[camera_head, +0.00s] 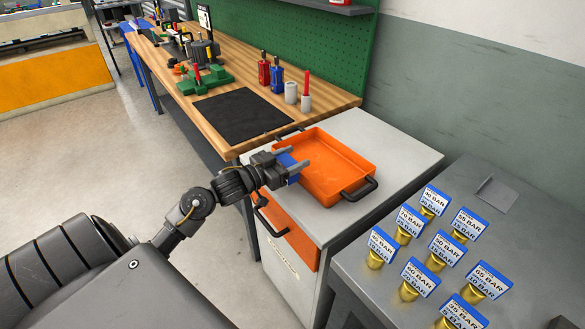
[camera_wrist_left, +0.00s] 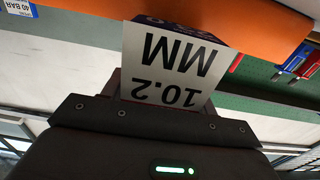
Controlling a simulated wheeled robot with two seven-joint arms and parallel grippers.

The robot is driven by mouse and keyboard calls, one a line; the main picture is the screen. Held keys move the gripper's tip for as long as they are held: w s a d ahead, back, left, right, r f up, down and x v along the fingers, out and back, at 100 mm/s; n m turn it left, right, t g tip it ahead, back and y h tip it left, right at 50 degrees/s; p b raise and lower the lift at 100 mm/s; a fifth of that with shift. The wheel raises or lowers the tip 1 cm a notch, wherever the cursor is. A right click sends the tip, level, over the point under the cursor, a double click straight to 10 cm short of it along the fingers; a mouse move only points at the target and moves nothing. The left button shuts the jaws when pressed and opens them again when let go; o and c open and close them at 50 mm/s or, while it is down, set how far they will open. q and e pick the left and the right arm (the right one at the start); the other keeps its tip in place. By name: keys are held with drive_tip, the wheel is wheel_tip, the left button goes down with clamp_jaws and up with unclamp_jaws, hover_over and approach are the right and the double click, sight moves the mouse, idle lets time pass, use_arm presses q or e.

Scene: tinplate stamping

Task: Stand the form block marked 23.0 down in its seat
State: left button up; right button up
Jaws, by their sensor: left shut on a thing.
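My left gripper (camera_head: 291,160) is shut on a blue block (camera_head: 287,159) with a pale label, held at the left edge of the orange tray. In the left wrist view the held block (camera_wrist_left: 170,65) shows a white face that reads 10.2 MM upside down. A blue band with pale lettering runs along its far edge, too cut off to read. I cannot see the mark 23.0 on it. No seat for it can be clearly made out. My right gripper is not in view.
The orange tray (camera_head: 311,190) with dark handles stands on a white-topped cabinet (camera_head: 407,158) and looks empty. Several brass pieces with BAR cards (camera_head: 433,199) stand on the grey table (camera_head: 366,264) at right. A wooden bench (camera_head: 330,98) behind holds a black mat (camera_head: 240,115), bottles and tools.

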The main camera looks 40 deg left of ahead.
use_arm(q)
drive_tip(key=shift+w+a+f, duration=0.1)
drive_tip(key=shift+f, duration=1.7)
drive_tip(key=o, duration=1.2)
drive_tip(key=shift+f, duration=0.15)
drive_tip(key=shift+r, duration=0.2)
drive_tip(key=b+v, duration=0.1)
drive_tip(key=v, duration=1.1)
